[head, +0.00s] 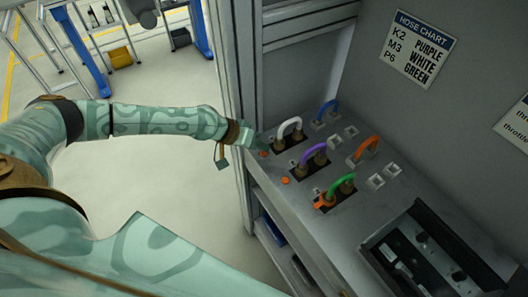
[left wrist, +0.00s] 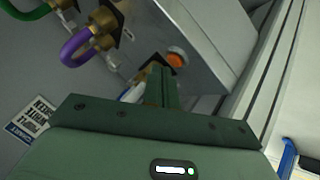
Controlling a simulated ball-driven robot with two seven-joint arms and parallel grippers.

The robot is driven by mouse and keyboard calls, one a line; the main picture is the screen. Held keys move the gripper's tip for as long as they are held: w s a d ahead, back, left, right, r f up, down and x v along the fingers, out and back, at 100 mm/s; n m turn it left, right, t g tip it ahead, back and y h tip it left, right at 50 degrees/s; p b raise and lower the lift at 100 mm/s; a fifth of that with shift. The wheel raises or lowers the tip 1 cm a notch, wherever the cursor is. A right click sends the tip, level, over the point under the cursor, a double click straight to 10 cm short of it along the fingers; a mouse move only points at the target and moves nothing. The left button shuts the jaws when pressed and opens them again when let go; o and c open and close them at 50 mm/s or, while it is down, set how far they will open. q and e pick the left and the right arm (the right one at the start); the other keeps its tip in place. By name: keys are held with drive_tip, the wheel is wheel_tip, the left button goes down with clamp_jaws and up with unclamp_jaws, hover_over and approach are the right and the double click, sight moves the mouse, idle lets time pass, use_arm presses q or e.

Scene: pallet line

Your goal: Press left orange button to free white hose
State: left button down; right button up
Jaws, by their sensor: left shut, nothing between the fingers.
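The white hose (head: 290,127) is a short loop with both brass ends seated in a black plate on the grey bench. It is mostly hidden behind my fingers in the left wrist view (left wrist: 132,93). The left orange button (head: 263,154) sits at the bench's front edge beside that plate, and an orange button also shows in the left wrist view (left wrist: 177,57). My left gripper (head: 258,142) is shut and empty, its fingertips (left wrist: 162,72) close to this button. I cannot tell whether they touch it. My right gripper is not in view.
Purple (head: 313,154) and green (head: 340,186) hoses follow along the bench, with another orange button (head: 285,180). Blue (head: 326,108) and orange (head: 367,148) hoses lie behind. A metal post (head: 243,80) stands close to my left wrist. A hose chart (head: 420,48) hangs on the wall.

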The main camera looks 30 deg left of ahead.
use_arm(q)
drive_tip(key=shift+f+b, duration=0.35)
drive_tip(key=shift+f, duration=0.3)
idle(0.5)
idle(0.4)
drive_tip(key=shift+r+p, duration=0.7)
drive_tip(key=shift+r, duration=0.2)
wheel_tip(320, 180, up, 5)
drive_tip(key=p, duration=0.4)
idle(0.4)
